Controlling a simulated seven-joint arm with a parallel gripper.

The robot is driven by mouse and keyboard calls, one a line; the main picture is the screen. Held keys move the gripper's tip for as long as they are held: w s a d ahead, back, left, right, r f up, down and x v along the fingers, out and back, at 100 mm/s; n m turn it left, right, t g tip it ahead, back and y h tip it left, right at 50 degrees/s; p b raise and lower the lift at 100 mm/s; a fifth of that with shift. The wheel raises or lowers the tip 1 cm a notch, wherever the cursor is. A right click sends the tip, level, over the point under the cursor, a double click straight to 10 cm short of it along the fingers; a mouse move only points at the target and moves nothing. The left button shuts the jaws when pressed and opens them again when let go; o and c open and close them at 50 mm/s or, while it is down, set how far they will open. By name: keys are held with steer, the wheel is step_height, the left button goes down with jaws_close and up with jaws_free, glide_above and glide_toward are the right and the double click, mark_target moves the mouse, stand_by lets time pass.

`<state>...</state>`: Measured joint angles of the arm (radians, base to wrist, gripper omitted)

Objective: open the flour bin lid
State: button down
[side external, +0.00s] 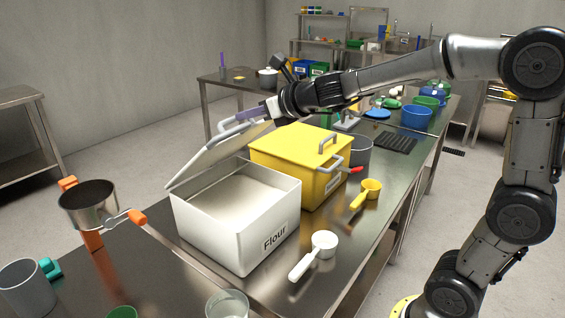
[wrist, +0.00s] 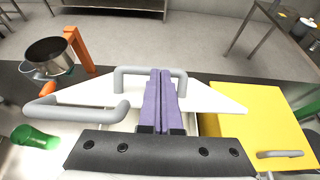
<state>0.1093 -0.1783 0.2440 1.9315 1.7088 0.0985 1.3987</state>
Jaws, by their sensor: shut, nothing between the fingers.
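The white flour bin (side external: 240,222), marked "Flour", stands on the steel table with pale flour showing inside. Its white lid (side external: 212,158) is raised and tilted over the bin's far side, leaving the front opening uncovered. The lid also shows in the wrist view (wrist: 212,99), with a grey bar handle (wrist: 126,74) on it. My gripper (side external: 242,116) is at the raised lid, its purple fingers shut together with nothing between them.
A yellow lidded bin (side external: 300,160) stands close beside the flour bin on the right. A white scoop (side external: 315,255) and a yellow scoop (side external: 367,193) lie in front. A metal pot (side external: 88,207) with orange parts stands at left. Open floor lies behind the table.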

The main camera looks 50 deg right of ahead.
steer(key=shift+v, duration=6.55)
steer(key=shift+g, duration=0.7)
steer(key=x, duration=0.4)
steer(key=d+x, duration=0.1)
steer(key=x, duration=0.8)
steer(key=shift+w+d+r, duration=0.15)
steer(key=shift+r, duration=0.1)
steer(key=shift+w+r, duration=0.1)
steer(key=shift+r, duration=0.05)
steer(key=shift+w+r, duration=0.45)
steer(key=w+r, duration=0.3)
steer(key=w, duration=0.6)
steer(key=w+r, duration=0.3)
steer(key=w, duration=0.5)
steer(key=shift+w, duration=0.35)
